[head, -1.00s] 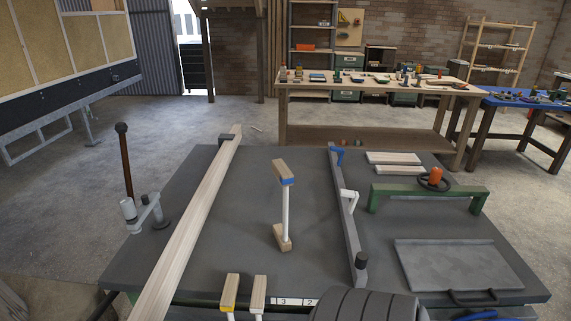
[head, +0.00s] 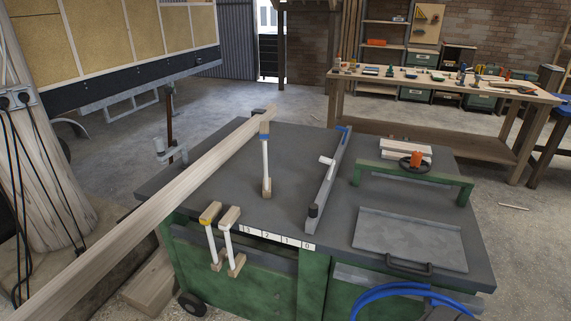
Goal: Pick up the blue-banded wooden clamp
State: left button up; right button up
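The blue-banded wooden clamp (head: 266,160) stands upright on the dark grey machine table (head: 225,200). It has a wooden head with a blue band, a thin white bar and a wooden foot. Its head overlaps the long pale plank in the picture; I cannot tell whether they touch. A yellow-banded wooden clamp (head: 211,235) and a similar plain-looking one (head: 228,240) stand side by side at the table's front edge, their lower ends against the green cabinet front. Neither of my grippers is in view.
The long plank (head: 170,208) crosses the table's left side and juts past its front. A grey fence (head: 325,185) with a white handle stands right of the clamp. A green bridge bar (head: 412,174) and blue hoses (head: 385,291) are farther right. Table surface around the clamp's foot is clear.

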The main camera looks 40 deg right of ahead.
aim_at(264, 127)
jog(key=z, duration=2)
